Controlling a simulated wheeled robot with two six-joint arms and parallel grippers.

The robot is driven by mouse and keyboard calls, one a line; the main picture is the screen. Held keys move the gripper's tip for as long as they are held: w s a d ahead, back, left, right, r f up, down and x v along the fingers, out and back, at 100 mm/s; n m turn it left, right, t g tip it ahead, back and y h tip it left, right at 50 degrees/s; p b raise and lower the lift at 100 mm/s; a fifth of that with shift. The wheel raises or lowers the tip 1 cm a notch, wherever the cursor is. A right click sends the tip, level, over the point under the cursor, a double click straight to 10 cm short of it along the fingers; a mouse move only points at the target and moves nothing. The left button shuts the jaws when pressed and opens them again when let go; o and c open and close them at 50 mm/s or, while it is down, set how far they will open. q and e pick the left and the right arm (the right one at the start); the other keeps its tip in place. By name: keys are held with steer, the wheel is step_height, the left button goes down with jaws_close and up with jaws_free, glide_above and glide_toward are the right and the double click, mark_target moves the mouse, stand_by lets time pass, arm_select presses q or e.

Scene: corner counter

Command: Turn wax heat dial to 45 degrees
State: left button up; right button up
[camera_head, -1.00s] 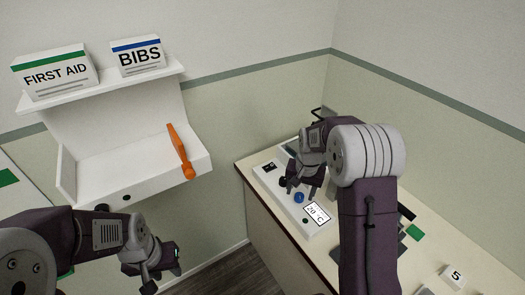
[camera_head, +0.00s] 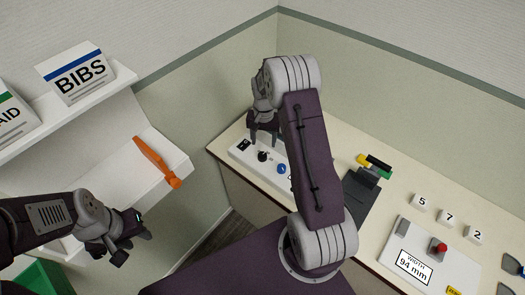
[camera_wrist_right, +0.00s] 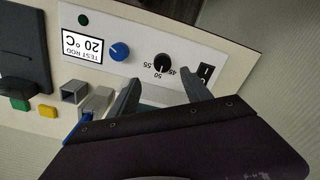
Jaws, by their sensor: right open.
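The black wax heat dial (camera_wrist_right: 162,62) sits on a white panel, with the numbers 45, 50 and 55 around it. The dial also shows in the head view (camera_head: 263,156), just below my right gripper (camera_head: 264,136). In the right wrist view my right gripper (camera_wrist_right: 162,90) is open and empty. Its two fingers are apart, short of the dial in the picture. A light mark on the dial seems to face the 50. My left gripper (camera_head: 126,246) is at the lower left, its fingers apart and empty, far from the dial.
Beside the dial are a blue knob (camera_wrist_right: 119,51), a display (camera_wrist_right: 83,46) reading TEST ROD 20 °C and a black switch (camera_wrist_right: 206,75). Grey, yellow and green blocks lie nearby. A shelf with an orange tool (camera_head: 157,162) stands at left.

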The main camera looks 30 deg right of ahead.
steer(key=p, duration=0.2)
glide_above(262, 155)
step_height(262, 155, down, 4)
steer(key=shift+f, duration=0.2)
step_height(262, 155, down, 4)
steer(key=shift+d+f+p, duration=0.1)
steer(key=shift+d+p, duration=0.05)
steer(key=shift+p, duration=0.35)
steer(key=shift+f, duration=0.35)
jaws_close()
